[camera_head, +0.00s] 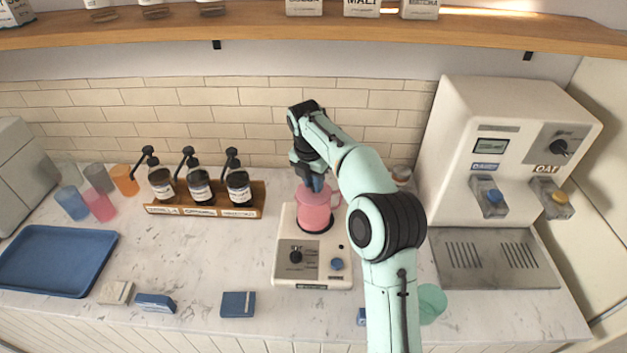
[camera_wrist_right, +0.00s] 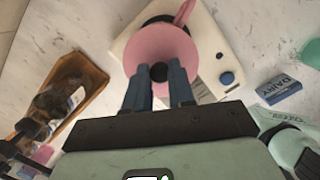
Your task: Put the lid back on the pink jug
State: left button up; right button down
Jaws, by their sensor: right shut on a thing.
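The pink jug (camera_head: 313,212) stands on the dark round plate of a cream appliance, its handle toward the right. My right gripper (camera_head: 312,184) points down over its top. In the wrist view, the right gripper (camera_wrist_right: 160,72) has its blue fingers shut on the dark knob of the lid (camera_wrist_right: 158,72). The pink round shape (camera_wrist_right: 155,48) lies directly beneath the fingers. The lid is at the jug's mouth; I cannot tell whether it rests on the rim or hangs just above it. My left gripper is not in view.
The cream appliance (camera_head: 283,262) has a knob and blue button in front. A wooden rack (camera_head: 165,209) of pump bottles stands to the left, with several coloured cups and a blue tray (camera_head: 55,262) beyond. A large dispenser (camera_head: 470,130) stands right. A shelf (camera_head: 240,33) runs above.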

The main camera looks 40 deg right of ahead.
dwell(0.4)
jog(key=shift+c, duration=2)
grip_release()
jog(key=shift+r, duration=0.1)
jog(key=shift+r, duration=3.4)
grip_shut()
jog(key=shift+f, duration=0.15)
